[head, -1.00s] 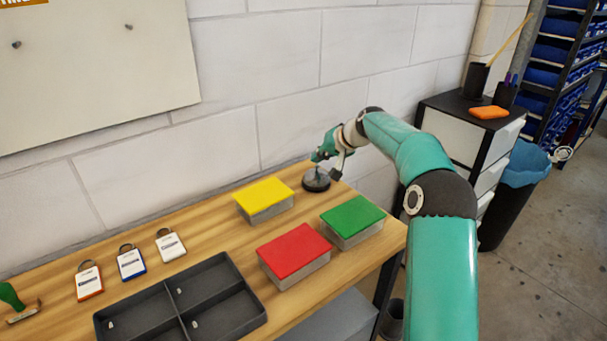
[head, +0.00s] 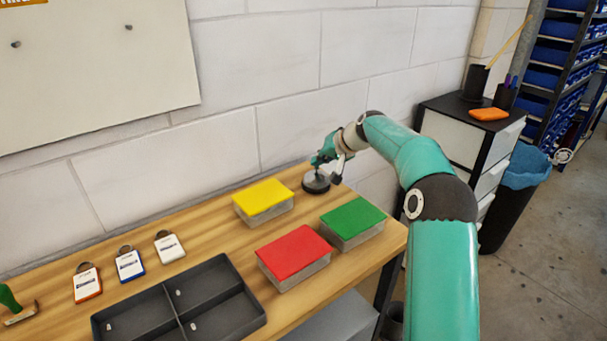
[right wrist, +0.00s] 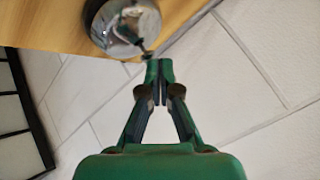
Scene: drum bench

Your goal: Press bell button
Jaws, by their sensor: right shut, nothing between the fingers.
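The bell (head: 316,183) stands on the wooden bench near its back right corner, against the wall side. In the right wrist view it shows as a shiny silver dome (right wrist: 118,22) on a dark round base, with a small dark stem on it. My right gripper (head: 316,164) is shut and empty, directly at the top of the bell. In the right wrist view its closed fingertips (right wrist: 158,66) are close to the stem; I cannot tell whether they touch it. The gripper hides part of the bell top. My left gripper is not in view.
Yellow (head: 263,196), green (head: 352,217) and red (head: 294,252) topped blocks sit in front of the bell. A dark divided tray (head: 232,272) and several key tags (head: 129,264) lie left. The wall (head: 300,120) is close behind; a drawer unit (head: 452,135) stands right.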

